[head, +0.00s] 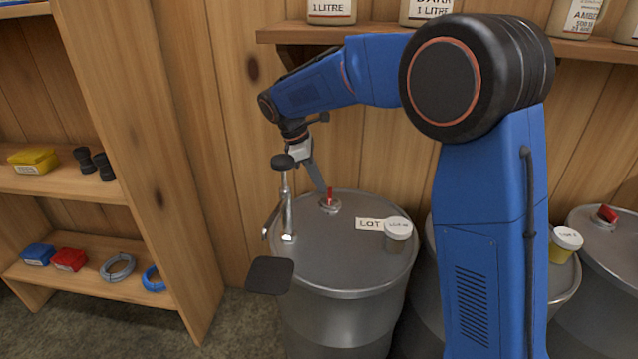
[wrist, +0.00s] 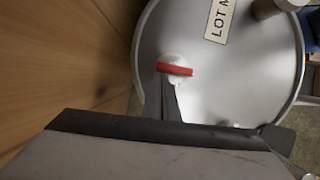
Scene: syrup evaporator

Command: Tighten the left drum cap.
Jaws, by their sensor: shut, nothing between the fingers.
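The left drum (head: 345,265) is a grey metal drum with a rimmed lid. Its cap (head: 329,207) is a small pale disc with an upright red grip (head: 330,195), near the back of the lid. In the wrist view the red grip (wrist: 174,69) lies as a bar across the pale cap (wrist: 177,82). My gripper (head: 321,187) is shut and empty, pointing down just above and left of the cap in the head view. In the wrist view its narrow fingertips (wrist: 171,92) end close beside the red bar. I cannot tell whether they touch the cap.
A metal pump (head: 288,215) with a black knob stands on the lid's left, close to my arm. A lidded sample jar (head: 398,235) and a LOT label (head: 369,225) are on its right. A wooden wall is behind; a bottle shelf (head: 385,36) hangs above. Other drums stand right.

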